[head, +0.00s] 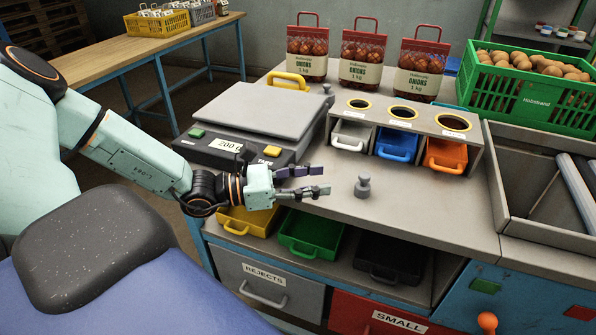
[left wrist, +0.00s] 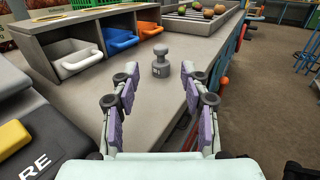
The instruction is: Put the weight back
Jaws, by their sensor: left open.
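The grey weight (head: 362,187) stands upright on the bench top, to the right of the scale (head: 250,125). My right gripper is not in view.
A sorting box (head: 475,135) with white, blue and orange bins stands behind the weight. Onion bags (head: 361,65) and a green crate (head: 515,100) stand at the back. Yellow, green (head: 310,236) and black trays sit under the bench's front edge. The bench around the weight is clear.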

